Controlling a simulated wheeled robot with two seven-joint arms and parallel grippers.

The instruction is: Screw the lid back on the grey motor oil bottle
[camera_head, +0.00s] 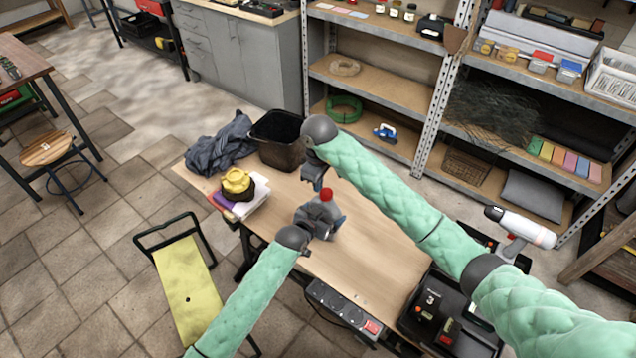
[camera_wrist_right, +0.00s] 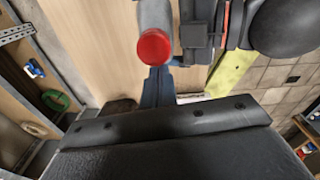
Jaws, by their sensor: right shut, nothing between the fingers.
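The grey motor oil bottle (camera_head: 324,212) stands upright on the wooden table, with the red lid (camera_head: 326,195) at its top. The lid also shows from above in the right wrist view (camera_wrist_right: 154,47), with part of the grey bottle (camera_wrist_right: 156,12) beyond it. I cannot tell how tightly the lid sits. My left gripper (camera_head: 318,222) is around the bottle's body, low down, and appears shut on it. My right gripper (camera_head: 318,184) is shut and empty, just behind and left of the lid, apart from it.
A power strip (camera_head: 343,308) runs along the front edge. A black case (camera_head: 450,312) sits at the right. The table's middle right is clear.

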